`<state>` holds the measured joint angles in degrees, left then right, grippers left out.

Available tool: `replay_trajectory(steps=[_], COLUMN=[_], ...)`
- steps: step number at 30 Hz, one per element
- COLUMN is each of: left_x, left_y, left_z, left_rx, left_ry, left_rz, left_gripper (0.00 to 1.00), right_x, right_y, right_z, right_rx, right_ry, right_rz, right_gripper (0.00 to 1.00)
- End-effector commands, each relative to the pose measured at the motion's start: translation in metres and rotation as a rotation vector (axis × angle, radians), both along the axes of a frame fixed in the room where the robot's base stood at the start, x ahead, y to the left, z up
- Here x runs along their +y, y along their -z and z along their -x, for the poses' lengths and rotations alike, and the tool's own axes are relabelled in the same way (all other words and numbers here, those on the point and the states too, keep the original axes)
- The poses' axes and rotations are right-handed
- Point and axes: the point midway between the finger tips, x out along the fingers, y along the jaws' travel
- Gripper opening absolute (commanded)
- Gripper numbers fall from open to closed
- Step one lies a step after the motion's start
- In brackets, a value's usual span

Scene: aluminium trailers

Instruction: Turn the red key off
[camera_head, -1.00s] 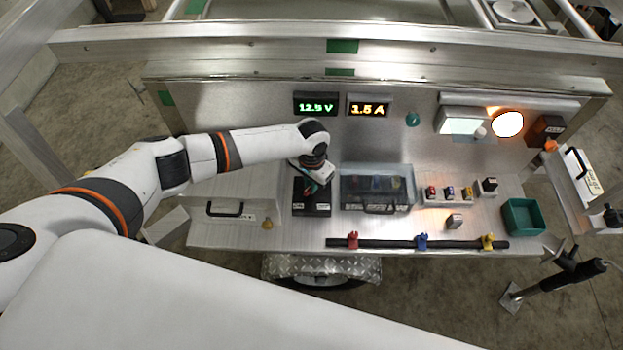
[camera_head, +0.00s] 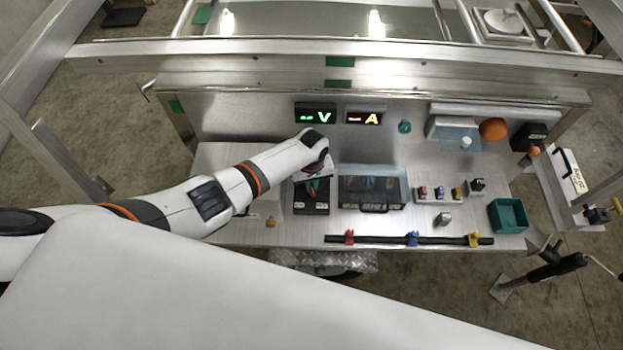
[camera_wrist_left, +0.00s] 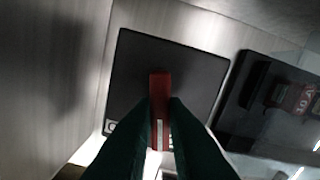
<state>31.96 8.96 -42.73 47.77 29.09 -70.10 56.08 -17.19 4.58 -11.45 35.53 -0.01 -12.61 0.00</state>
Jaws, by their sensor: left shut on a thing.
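The red key (camera_wrist_left: 160,88) stands over a black square base plate in the left wrist view, its handle turned up-and-down in that picture. My left gripper (camera_wrist_left: 160,108) is shut on it, with the dark fingers on either side. In the head view my left gripper (camera_head: 312,186) reaches down onto the black switch box (camera_head: 311,208), left of the clear-lidded case. The key is mostly hidden there by the gripper. My right gripper is not in view.
The voltage display (camera_head: 316,116) and current display (camera_head: 364,118) show dashes. The clear-lidded case (camera_head: 373,170) stands close right of the gripper. A green bin (camera_head: 508,216) and a black bar (camera_head: 380,240) with coloured clamps lie further off.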

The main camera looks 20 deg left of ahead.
Motion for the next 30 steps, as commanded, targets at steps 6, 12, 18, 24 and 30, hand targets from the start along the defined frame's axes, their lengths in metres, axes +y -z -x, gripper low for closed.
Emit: replay_trajectory(steps=[6, 12, 18, 24, 30], left_x=[-0.001, 0.0, 0.0, 0.001, 0.001], left_y=[-0.003, -0.002, -0.001, -0.001, -0.001], left_z=[0.0, 0.0, 0.0, -0.001, -0.001], left_rx=[0.002, 0.0, -0.001, -0.002, -0.002], left_ry=[-0.198, -0.348, -0.454, -0.511, -0.532], left_rz=[0.001, -0.001, -0.002, -0.002, -0.003], left_gripper=[0.0, 0.0, 0.0, 0.0, 0.0], right_x=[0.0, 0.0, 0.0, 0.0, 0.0], right_y=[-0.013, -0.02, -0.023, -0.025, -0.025], right_z=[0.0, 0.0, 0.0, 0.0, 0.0], right_rx=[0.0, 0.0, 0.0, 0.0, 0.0], right_ry=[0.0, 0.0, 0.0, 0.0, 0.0], right_rz=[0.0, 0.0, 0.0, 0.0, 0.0], right_gripper=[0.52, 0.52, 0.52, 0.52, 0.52])
